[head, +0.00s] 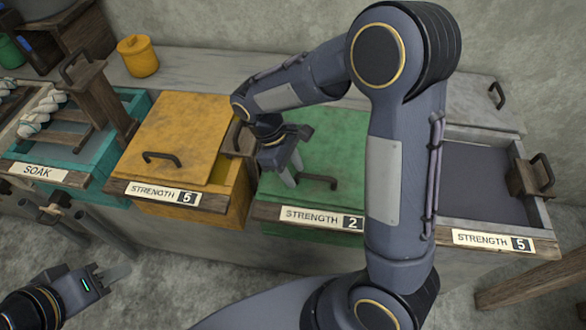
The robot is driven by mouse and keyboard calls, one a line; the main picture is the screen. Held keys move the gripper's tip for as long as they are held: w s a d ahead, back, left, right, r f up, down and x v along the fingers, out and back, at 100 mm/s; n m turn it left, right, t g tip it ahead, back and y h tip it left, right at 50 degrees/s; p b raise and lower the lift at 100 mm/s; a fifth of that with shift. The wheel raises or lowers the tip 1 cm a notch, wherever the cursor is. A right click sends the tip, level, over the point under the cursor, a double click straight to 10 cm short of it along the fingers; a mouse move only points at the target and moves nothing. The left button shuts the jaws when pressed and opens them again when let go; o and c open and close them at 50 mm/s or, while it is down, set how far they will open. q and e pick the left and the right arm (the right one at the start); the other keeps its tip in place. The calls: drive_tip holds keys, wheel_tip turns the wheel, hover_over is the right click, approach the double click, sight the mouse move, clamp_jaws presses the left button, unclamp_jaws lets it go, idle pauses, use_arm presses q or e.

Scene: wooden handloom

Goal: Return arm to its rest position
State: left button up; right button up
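My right arm comes in from the bottom, bends high over the right side, and reaches back left. Its gripper (290,167) points down over the left part of the green lid (335,150), beside the yellow box. Its two fingers show a small gap with nothing between them. Whether they touch the lid is unclear. My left gripper (115,272) is low at the bottom left, over the floor in front of the bench. It holds nothing visible; its finger gap cannot be made out.
The grey box (480,195) at right is open. A yellow jar (138,57) stands behind. My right arm hides part of the green box (300,216).

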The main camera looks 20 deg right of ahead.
drive_tip(key=p+v, duration=0.1)
drive_tip(key=v, duration=0.6)
drive_tip(key=shift+r, duration=0.2)
drive_tip(key=s+d+r+m+t+y+p, duration=0.2)
drive_tip(key=s+r+m+t+y+p, duration=0.1)
drive_tip(key=s, duration=0.5)
drive_tip(key=s+d+r+m+t+y+p, duration=0.3)
drive_tip(key=s+r+m+t+y+p, duration=0.1)
drive_tip(key=s+r+m, duration=0.4)
drive_tip(key=shift+s+d+r+t, duration=0.25)
drive_tip(key=shift+s+r+t, duration=0.5)
drive_tip(key=shift+t, duration=0.15)
drive_tip(key=shift+d, duration=0.1)
